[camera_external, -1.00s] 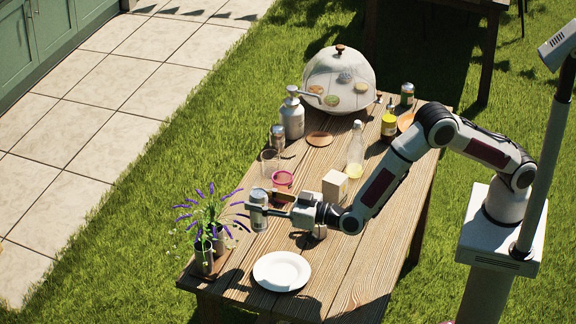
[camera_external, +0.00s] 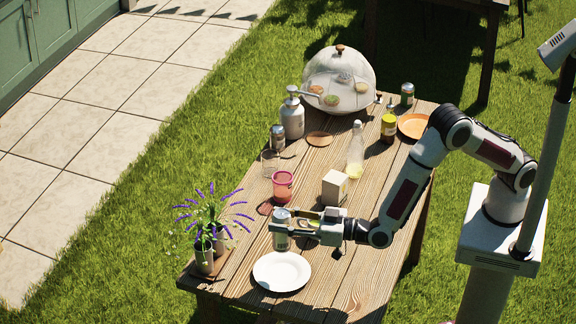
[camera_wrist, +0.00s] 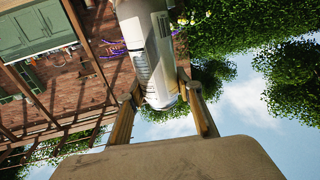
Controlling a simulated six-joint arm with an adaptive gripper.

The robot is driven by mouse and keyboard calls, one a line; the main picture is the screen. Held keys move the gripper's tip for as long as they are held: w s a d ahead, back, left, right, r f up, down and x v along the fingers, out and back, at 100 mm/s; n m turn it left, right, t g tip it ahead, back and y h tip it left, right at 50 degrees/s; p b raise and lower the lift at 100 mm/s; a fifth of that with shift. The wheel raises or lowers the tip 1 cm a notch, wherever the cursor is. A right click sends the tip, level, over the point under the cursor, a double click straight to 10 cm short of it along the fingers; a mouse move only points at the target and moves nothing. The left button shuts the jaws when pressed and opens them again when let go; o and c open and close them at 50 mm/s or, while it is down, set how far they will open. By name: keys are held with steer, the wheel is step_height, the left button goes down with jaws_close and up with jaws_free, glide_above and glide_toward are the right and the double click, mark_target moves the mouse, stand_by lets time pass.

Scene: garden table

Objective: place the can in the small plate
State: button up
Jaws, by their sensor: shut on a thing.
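My gripper (camera_external: 283,228) is shut on the can (camera_external: 282,240), a pale silver cylinder with a light label. In the wrist view the can (camera_wrist: 146,50) sits between the two fingers of my gripper (camera_wrist: 163,95). In the outside view the can is upright, just behind the rim of the small plate (camera_external: 282,271). The plate is white, round and empty, near the front end of the table. I cannot tell exactly how high the can is above the table.
Purple flowers in pots (camera_external: 204,256) stand left of the plate. A pink cup (camera_external: 283,184), a cream box (camera_external: 335,187) and a glass bottle (camera_external: 355,150) stand behind my gripper. A mesh dome (camera_external: 339,80) is at the far end of the wooden table (camera_external: 345,275).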

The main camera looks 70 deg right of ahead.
mark_target(283, 247)
steer(key=shift+f, duration=3.05)
steer(key=shift+f, duration=0.1)
steer(key=shift+f, duration=1.75)
steer(key=shift+f, duration=0.15)
steer(key=o, duration=1.3)
steer(key=shift+s, duration=0.1)
steer(key=shift+s+d, duration=0.3)
steer(key=shift+s, duration=1.65)
steer(key=shift+s+d, duration=0.35)
steer(key=shift+s, duration=1.6)
steer(key=shift+s+d, duration=0.3)
steer(key=shift+s, duration=1.65)
steer(key=shift+w, duration=0.1)
